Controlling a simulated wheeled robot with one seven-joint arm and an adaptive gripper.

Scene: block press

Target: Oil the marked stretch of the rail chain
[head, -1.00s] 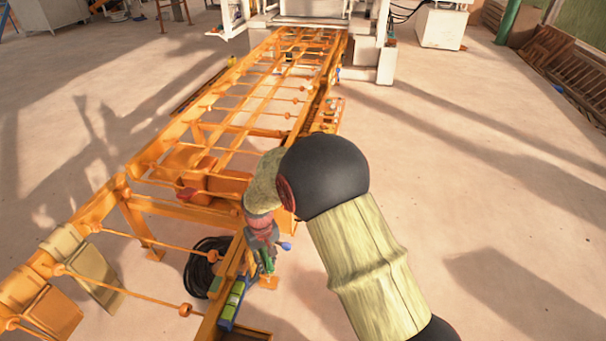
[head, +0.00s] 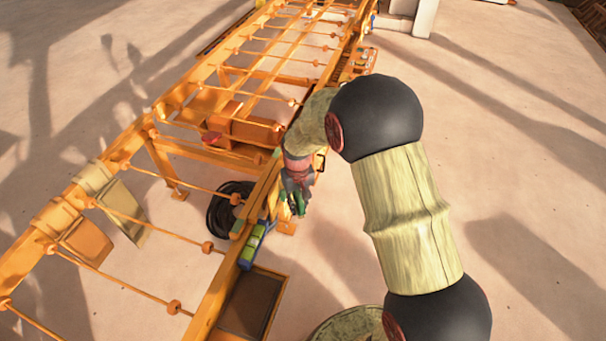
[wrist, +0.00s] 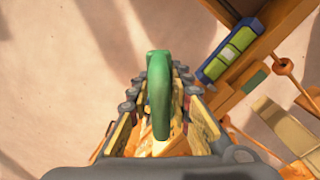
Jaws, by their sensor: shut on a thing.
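My gripper (head: 297,200) is beside the right-hand rail in the head view, pointing down. In the wrist view its jaws (wrist: 160,110) are shut on a green curved thing (wrist: 158,85), which stands up between the fingers; I cannot tell its full shape. The orange rail frame (head: 215,315), with cross rods and rollers, runs away from me. Its rail also shows at the right of the wrist view (wrist: 262,22). I cannot make out a chain or a clearly marked stretch. A small dark green patch (wrist: 254,80) is on the rail in the wrist view.
A blue block with yellow-green faces (head: 255,247) sits along the right rail. A dark open box (head: 250,305) is nearer me. A coil of black cable (head: 225,210) lies on the floor inside the frame. Floor to the right (head: 520,180) is clear.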

